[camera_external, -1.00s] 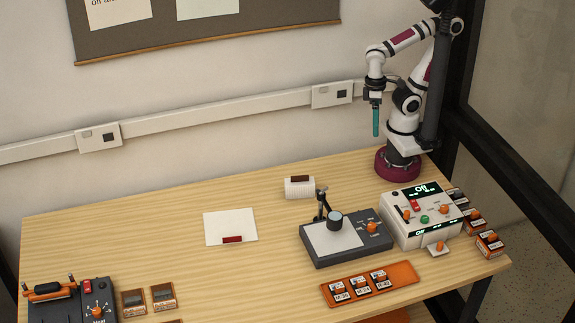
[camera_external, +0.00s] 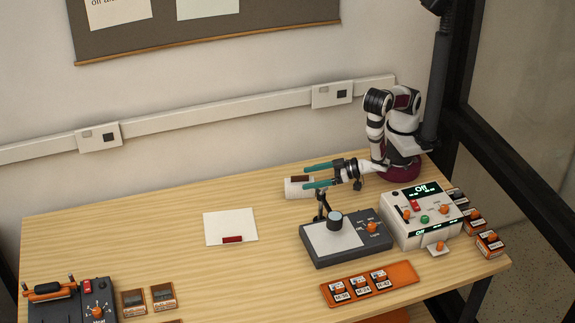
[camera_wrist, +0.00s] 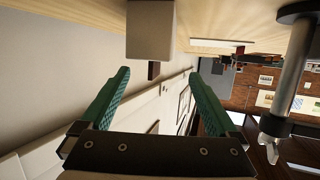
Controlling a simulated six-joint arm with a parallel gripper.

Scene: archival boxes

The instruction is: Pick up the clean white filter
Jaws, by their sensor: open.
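A white block with a dark red top piece (camera_external: 298,188) stands on the table near the wall; I cannot tell for sure that it is the filter. In the wrist view a pale block (camera_wrist: 150,32) with a dark tab is beyond the fingers, near the top. A flat white sheet with a red grip (camera_external: 230,224) lies farther left. My gripper (camera_external: 307,177) has two teal fingers, open and empty, pointing left beside the white block. In the wrist view the fingers (camera_wrist: 163,85) are wide apart with nothing between them.
A grey stand with a white plate and lamp arm (camera_external: 330,240) is just in front of my gripper. A white control box (camera_external: 408,228) is to its right. An orange tray (camera_external: 390,288) holds several labelled pieces. A grey heater (camera_external: 75,305) is far left. The table's middle is clear.

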